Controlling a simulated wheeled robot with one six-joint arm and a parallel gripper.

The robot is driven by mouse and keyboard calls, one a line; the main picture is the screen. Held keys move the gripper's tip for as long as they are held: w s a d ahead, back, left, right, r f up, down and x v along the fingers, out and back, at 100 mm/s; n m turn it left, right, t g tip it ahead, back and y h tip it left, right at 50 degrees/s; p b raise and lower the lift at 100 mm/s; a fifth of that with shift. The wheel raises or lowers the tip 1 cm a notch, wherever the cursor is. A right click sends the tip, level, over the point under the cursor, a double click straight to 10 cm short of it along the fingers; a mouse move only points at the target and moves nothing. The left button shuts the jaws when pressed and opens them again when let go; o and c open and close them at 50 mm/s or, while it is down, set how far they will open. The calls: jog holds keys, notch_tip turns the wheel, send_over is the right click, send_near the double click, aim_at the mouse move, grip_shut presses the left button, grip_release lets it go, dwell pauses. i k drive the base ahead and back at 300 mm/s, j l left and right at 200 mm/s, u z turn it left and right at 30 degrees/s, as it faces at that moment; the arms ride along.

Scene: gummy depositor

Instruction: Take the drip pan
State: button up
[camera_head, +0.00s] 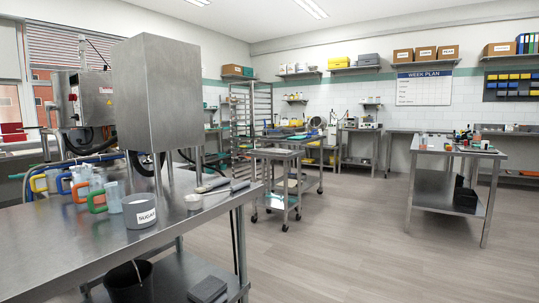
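I cannot make out a drip pan for sure in the head camera view. A steel machine (88,105) with a red button stands at the left behind the near steel table (60,240). A tall plain steel box (157,90) stands in front of it and hides part of it and whatever lies behind. My gripper does not show in this view.
On the near table stand handled jugs (113,197), a grey tub marked SUGAR (140,211), a small white cup (193,202) and long-handled tools (213,185). A wheeled cart (275,153) and another steel table (458,150) stand beyond. Open floor (350,235) lies between.

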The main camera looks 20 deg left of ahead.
aim_at(266, 150)
jog(key=i+j+u, duration=0.15)
jog(key=i, duration=0.2)
jog(key=i+u, duration=0.1)
jog(key=i, duration=0.25)
jog(key=i+z, duration=0.15)
jog(key=i, duration=0.4)
jog(key=i+j+z, duration=0.15)
jog(key=i, duration=0.45)
jog(key=i+j+z, duration=0.15)
jog(key=i, duration=0.4)
jog(key=i+l, duration=0.1)
jog(key=i, duration=1.55)
jog(key=i+j+u, duration=0.15)
jog(key=i+u, duration=0.25)
jog(key=i+l+u, duration=0.1)
jog(key=i+u, duration=0.35)
jog(key=i, duration=0.2)
jog(key=i+l+u, duration=0.2)
jog(key=i+u, duration=0.2)
jog(key=i+j, duration=0.1)
jog(key=i, duration=0.3)
jog(key=i+j, duration=0.1)
jog(key=i, duration=0.35)
jog(key=i+j, duration=0.15)
jog(key=i, duration=0.25)
jog(key=i+j+z, duration=0.65)
jog(key=i+l, duration=0.1)
jog(key=i, duration=0.05)
